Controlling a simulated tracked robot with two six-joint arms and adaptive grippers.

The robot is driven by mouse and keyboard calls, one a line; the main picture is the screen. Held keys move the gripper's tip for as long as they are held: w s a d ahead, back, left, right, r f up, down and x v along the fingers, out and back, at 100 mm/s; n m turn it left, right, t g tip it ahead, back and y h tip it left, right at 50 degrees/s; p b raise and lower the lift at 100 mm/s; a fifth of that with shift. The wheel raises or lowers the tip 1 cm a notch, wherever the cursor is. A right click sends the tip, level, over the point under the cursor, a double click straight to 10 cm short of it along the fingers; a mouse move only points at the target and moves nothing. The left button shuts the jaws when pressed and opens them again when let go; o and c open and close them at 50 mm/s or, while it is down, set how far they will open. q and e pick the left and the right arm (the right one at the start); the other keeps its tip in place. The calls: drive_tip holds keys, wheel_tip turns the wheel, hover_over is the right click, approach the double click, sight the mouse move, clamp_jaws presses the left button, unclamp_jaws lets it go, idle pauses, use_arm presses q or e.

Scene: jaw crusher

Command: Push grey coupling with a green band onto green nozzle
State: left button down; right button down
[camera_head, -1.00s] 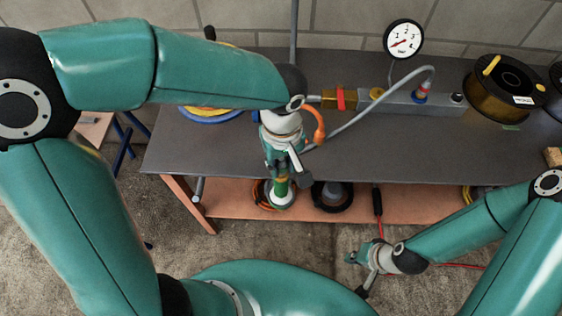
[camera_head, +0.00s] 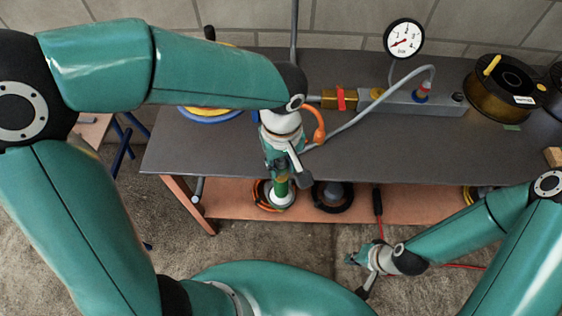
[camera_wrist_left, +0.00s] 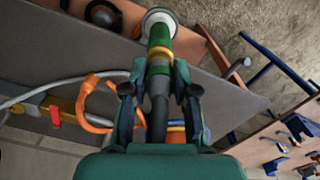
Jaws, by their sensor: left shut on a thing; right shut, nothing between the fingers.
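My left gripper (camera_head: 283,172) points down in front of the bench's front edge. It is shut on a dark grey piece with a yellow ring, a broad green band and a pale grey round end. This appears to be the grey coupling (camera_head: 281,187); it also shows in the left wrist view (camera_wrist_left: 160,38), in line with the fingers (camera_wrist_left: 160,90). The pale end faces down and away from the gripper. I cannot make out a green nozzle for certain. My right gripper (camera_head: 358,276) is shut and empty, low in front of the bench.
The dark bench top (camera_head: 230,155) carries a grey manifold (camera_head: 440,108) with a grey hose (camera_head: 365,118) and a red-and-blue fitting. A pressure gauge (camera_head: 404,38) and a brown spool (camera_head: 505,87) stand behind and right. Coils lie on the lower shelf (camera_head: 235,210). An orange loop (camera_head: 319,124) is beside my left gripper.

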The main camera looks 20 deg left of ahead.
use_arm(q)
drive_tip(key=shift+f+b, duration=0.4)
drive_tip(key=shift+f, duration=0.1)
drive_tip(key=c, duration=0.8)
unclamp_jaws()
drive_tip(key=shift+r, duration=0.1)
wheel_tip(320, 180, up, 12)
drive_tip(key=shift+f, duration=0.15)
